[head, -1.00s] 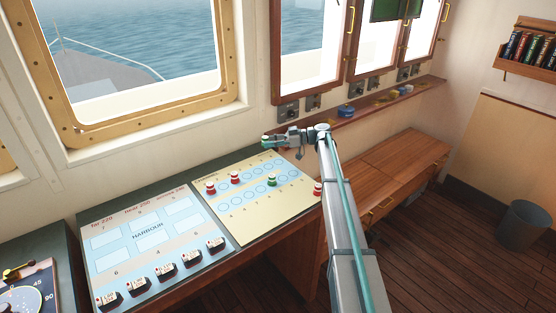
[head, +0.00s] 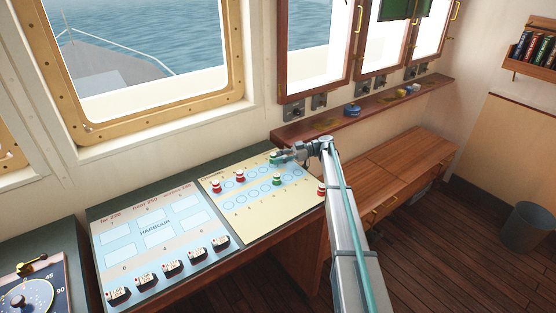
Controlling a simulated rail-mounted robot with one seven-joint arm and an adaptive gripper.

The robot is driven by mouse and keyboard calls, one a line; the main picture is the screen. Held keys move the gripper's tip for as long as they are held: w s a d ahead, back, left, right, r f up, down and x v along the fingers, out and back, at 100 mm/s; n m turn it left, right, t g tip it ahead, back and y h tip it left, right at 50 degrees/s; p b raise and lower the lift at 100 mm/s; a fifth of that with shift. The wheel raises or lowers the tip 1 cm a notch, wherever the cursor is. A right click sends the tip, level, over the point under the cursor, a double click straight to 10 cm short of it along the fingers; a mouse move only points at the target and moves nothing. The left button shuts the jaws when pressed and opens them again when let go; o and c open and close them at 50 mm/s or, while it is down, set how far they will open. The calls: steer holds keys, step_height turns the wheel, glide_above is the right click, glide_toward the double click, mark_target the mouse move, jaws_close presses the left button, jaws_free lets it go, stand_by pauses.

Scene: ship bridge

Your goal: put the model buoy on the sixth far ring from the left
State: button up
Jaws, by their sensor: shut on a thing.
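The model buoy (head: 274,157) in my gripper is small and green with a pale base. My gripper (head: 280,157) is shut on it, at the far right part of the cream ring sheet (head: 249,222). The buoy appears over the right part of the far row of blue rings, and it and the gripper hide the ring beneath. I cannot tell whether its base touches the sheet. Two red buoys (head: 215,187) (head: 240,176) stand on the left part of the far row. Another green buoy (head: 277,181) stands in the near row.
The blue harbour board (head: 152,229) with several dark model ships (head: 171,269) lies left of the sheet. A wooden ledge (head: 335,122) with small items runs under the windows behind my gripper.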

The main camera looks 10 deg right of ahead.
steer(key=shift+f, duration=0.9)
steer(key=shift+f, duration=0.15)
steer(key=o, duration=0.9)
steer(key=shift+c, duration=0.2)
steer(key=shift+r+p, duration=0.3)
steer(key=d+r+b, duration=0.1)
steer(key=d+b, duration=0.4)
steer(key=d, duration=0.7)
steer(key=shift+w+r, duration=0.3)
